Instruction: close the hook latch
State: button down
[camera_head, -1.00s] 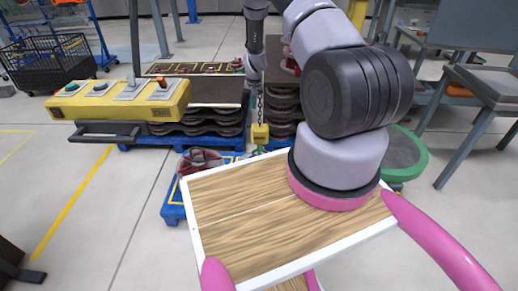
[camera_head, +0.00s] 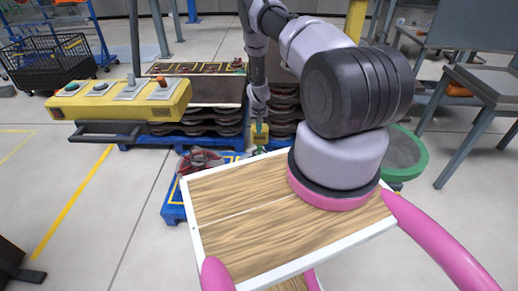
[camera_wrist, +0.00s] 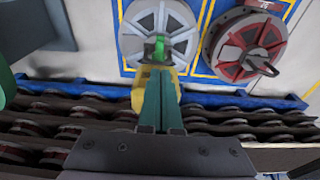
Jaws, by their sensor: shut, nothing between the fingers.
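The yellow hook block (camera_head: 261,139) hangs in front of the stacked conveyor parts in the head view, with a green hook (camera_head: 259,150) below it. In the wrist view the yellow block (camera_wrist: 172,88) is partly hidden behind my fingers, and the green hook (camera_wrist: 160,48) shows just beyond the fingertips. The latch itself is too small to tell open from closed. My gripper (camera_wrist: 158,70) is shut and empty, its teal fingers overlapping the block. In the head view my gripper (camera_head: 258,125) is right at the block; I cannot tell whether it touches.
A grey-white reel (camera_wrist: 140,22) lies beyond the hook, with a red reel (camera_wrist: 222,30) to its right. Dark roller sections lie on blue pallets (camera_wrist: 290,103). A yellow control box (camera_head: 120,100) stands left in the head view.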

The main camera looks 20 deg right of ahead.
send_over(259, 152)
jog(key=f, duration=1.1)
jog(key=shift+s+a, duration=0.1)
jog(key=shift+s, duration=0.2)
jog(key=shift+s+a+f, duration=0.1)
jog(key=shift+s+f, duration=0.05)
jog(key=shift+f, duration=0.4)
